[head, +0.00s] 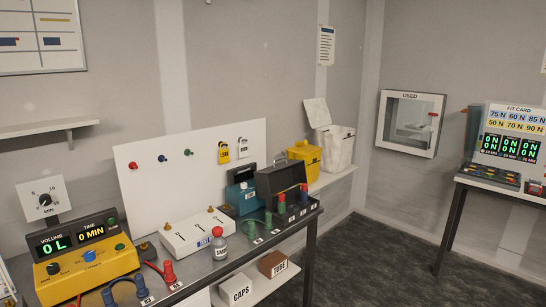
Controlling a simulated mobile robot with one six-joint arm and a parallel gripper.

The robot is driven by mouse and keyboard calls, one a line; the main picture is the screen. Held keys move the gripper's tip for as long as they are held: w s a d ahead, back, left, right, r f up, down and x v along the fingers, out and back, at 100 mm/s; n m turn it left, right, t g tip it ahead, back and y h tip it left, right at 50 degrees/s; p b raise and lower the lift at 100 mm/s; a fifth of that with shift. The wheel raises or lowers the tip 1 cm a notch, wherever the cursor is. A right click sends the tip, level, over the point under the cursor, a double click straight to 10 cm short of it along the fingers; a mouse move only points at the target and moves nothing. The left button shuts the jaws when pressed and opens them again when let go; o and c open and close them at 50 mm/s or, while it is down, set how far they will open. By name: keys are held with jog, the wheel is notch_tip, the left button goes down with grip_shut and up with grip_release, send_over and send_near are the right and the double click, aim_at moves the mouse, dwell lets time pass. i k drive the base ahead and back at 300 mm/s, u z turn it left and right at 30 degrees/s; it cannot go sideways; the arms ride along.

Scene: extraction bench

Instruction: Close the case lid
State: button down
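My gripper is not in view. No thing in the head view is clearly marked as the task's case. A dark case-like box (281,179) stands toward the far end of the bench (283,238); I cannot tell whether its upper part is a raised lid. A teal box (244,196) with a dark top and handle stands just left of it. A yellow box (304,153) sits behind the dark one. A white bin (336,147) stands at the far right end, with its pale lid (317,112) tilted up and open.
A yellow meter unit (88,262), a white valve block (195,231) and a sample bottle (219,243) stand on the bench. Boxes marked CAPS (237,289) and TUBE (272,263) sit below. A wall cabinet (410,123) hangs right. The dark floor (380,258) between the benches is clear.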

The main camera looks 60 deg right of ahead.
aim_at(273, 180)
jog(key=u, duration=0.1)
jog(key=k, duration=1.25)
jog(key=z, duration=0.6)
jog(key=i, duration=1.1)
jog(key=u, duration=0.1)
